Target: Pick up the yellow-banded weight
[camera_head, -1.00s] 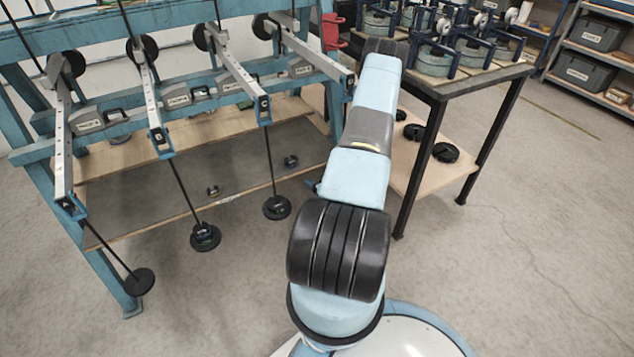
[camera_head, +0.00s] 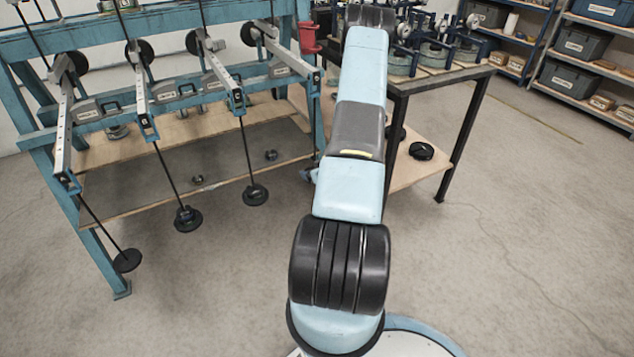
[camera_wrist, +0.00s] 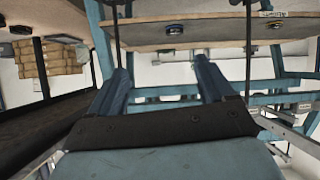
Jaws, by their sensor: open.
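No yellow band can be made out on any weight, so I cannot tell which one is yellow-banded. Two small weights stand on the lever frame's grey lower shelf (camera_head: 130,192), one at the left (camera_head: 197,180) and one at the right (camera_head: 271,155). Two dark weights, left (camera_wrist: 174,29) and right (camera_wrist: 275,23), also show at the top of the wrist view. My gripper (camera_wrist: 162,66) is open in the wrist view, with nothing between its two blue fingers. In the head view it is mostly hidden behind my arm.
The blue lever frame (camera_head: 38,140) has several levers with rods and black discs (camera_head: 187,218) hanging in front of the shelf. A dark-legged table (camera_head: 463,135) with black weights (camera_head: 422,151) underneath stands right of my arm. Storage shelves (camera_head: 585,55) are at far right. The right floor is clear.

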